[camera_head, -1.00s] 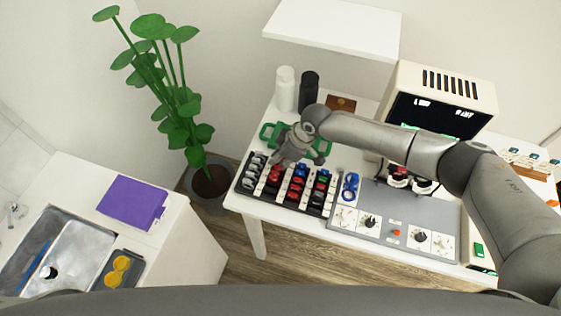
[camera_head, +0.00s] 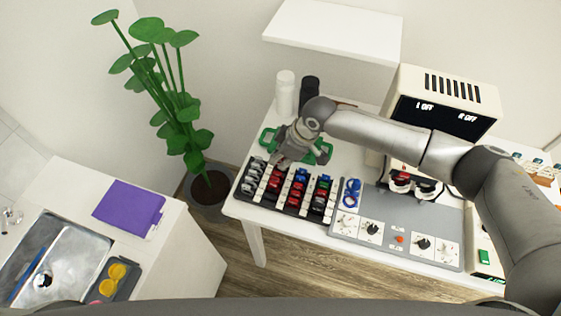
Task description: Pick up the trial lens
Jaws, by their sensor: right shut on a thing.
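The trial lenses stand in rows in a dark rack (camera_head: 284,188) with white strips, on the left part of the white table. Their tabs are grey, red, blue and green. My right gripper (camera_head: 281,161) points down at the back left of the rack, close to the grey and red rows. It is shut on a trial lens, which its fingers hide. I cannot tell whether that lens is clear of its slot. My left gripper is not in view.
A green-handled thing (camera_head: 325,153) lies behind the rack, partly hidden by my gripper. Blue rings (camera_head: 350,192) and a grey panel with dials (camera_head: 396,212) are to the right. A white cylinder (camera_head: 285,93) and a boxy display (camera_head: 440,105) stand behind.

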